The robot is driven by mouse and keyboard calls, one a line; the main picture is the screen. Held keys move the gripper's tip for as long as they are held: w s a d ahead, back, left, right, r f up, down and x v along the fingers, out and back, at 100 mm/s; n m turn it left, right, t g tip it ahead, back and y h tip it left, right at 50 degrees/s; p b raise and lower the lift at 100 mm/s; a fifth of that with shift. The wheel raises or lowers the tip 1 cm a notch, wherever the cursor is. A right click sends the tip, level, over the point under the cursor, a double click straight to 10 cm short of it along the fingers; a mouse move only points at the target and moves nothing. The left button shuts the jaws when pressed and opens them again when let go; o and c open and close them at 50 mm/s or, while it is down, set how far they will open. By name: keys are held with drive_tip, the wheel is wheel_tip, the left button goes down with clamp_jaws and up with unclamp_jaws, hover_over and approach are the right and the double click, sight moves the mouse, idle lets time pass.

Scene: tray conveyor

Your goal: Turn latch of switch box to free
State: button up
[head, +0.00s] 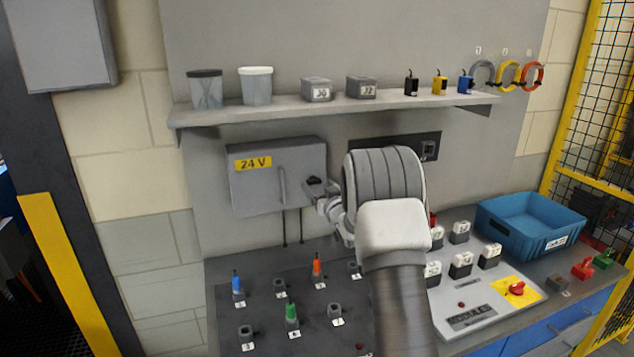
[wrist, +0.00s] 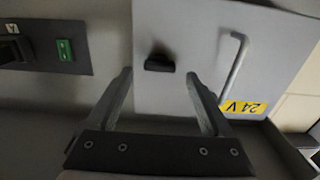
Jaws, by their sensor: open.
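The switch box (head: 255,185) is a grey wall box with a yellow 24 V label and a thin bar handle (head: 282,185). Its door is shut. In the wrist view the switch box (wrist: 205,25) appears turned over, with the handle (wrist: 234,62) at right. The latch (wrist: 160,63) is a short black knob lying crosswise on the door near its edge. My gripper (wrist: 159,75) is open, with one finger on each side of the latch and a gap on both sides. In the head view my gripper (head: 322,194) is at the box's right edge and largely covers the latch area.
A dark wall panel (head: 430,148) with a switch is right of the box. Below are a pegged board (head: 260,318), a control console (head: 475,300) and a blue bin (head: 520,220).

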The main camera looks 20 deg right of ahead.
drive_tip(key=shift+w, duration=1)
drive_tip(key=shift+c, duration=0.2)
clamp_jaws()
drive_tip(key=shift+f, duration=0.1)
